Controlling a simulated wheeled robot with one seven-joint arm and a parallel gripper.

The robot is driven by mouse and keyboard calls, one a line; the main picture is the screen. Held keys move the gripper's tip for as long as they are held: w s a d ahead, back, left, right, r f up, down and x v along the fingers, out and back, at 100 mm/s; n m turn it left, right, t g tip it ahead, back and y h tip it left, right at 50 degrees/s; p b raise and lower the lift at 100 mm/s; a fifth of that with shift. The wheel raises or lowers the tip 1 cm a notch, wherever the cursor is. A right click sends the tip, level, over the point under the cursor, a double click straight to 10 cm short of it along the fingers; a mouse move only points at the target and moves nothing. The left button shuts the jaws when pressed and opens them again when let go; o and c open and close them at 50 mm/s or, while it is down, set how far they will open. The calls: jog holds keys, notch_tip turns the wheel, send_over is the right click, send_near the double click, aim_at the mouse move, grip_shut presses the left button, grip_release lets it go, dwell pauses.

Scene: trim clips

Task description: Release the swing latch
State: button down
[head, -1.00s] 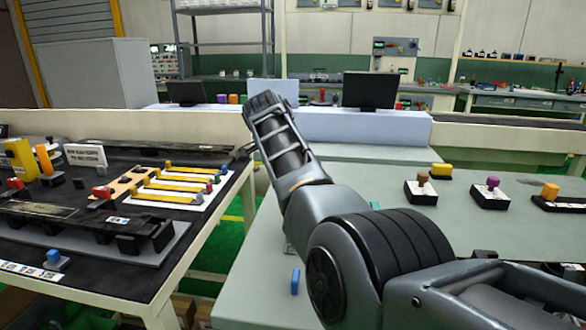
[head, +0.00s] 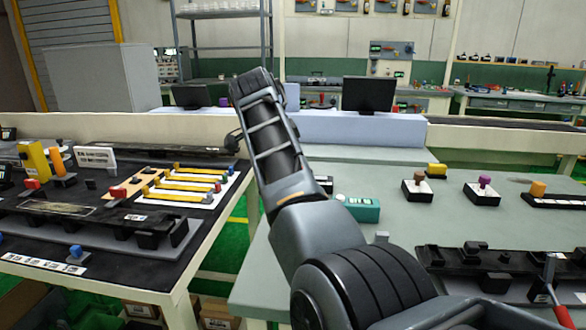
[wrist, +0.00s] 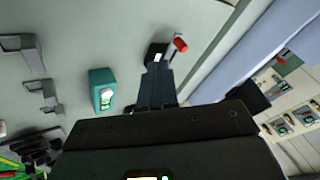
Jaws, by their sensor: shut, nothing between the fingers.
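A small black block with a red-ended lever (wrist: 180,45) stands on the grey-green table in the wrist view, just beyond my fingertips. It looks like the swing latch, but I cannot be sure. In the head view, a black block with a white label (head: 325,184) shows partly behind my arm and may be the same thing. My gripper (wrist: 157,68) is shut and empty, its tips overlapping the block's near side in the wrist view. I cannot tell whether they touch. The head view does not show my fingers clearly.
A teal box with white buttons (wrist: 102,90) stands left of my fingers, also in the head view (head: 360,209). Grey brackets (wrist: 40,90) lie farther left. A black fixture (head: 480,262) and a red-handled tool (head: 556,300) are at right.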

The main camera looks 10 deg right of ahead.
jog(key=shift+v, duration=1.3)
jog(key=shift+a, duration=0.15)
